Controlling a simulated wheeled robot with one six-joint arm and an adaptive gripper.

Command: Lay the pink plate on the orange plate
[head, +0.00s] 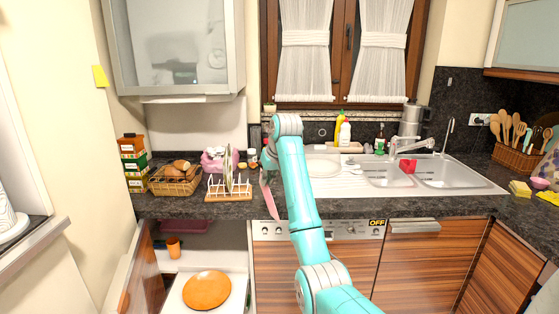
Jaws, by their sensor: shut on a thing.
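The orange plate (207,291) lies flat on a white surface in the open lower cabinet at the bottom left. The pink plate (269,200) hangs steeply tilted, almost edge-on, in front of the counter edge, just left of my arm. My gripper (266,178) is shut on the pink plate near its upper end. It is small in the view, and its fingers are hard to make out. The pink plate is above and to the right of the orange plate, clearly apart from it.
An orange cup (173,247) stands behind the orange plate. The cabinet's open door (138,270) borders the left side. The sink (425,172) is at right.

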